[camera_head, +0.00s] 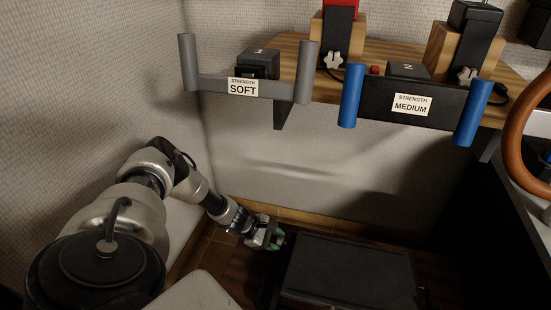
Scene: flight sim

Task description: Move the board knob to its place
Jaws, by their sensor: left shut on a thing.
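My left gripper (267,239) is low, in the middle of the picture, near the tiled floor edge and just left of a dark flat board-like block. It is shut on a small green thing (278,239); only a little of it shows, and I cannot tell whether it is the board knob. Two pale star-shaped knobs show on the shelf devices, one below the red part (334,60) and one at the right (467,75). My right gripper is out of view.
The black flat-topped block (345,268) stands right of my left gripper. A wooden shelf (400,54) above carries a grey SOFT handle unit (213,83) and a blue-handled MEDIUM unit (379,98). An orange-brown ring (514,135) is at the right. Open space lies under the shelf.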

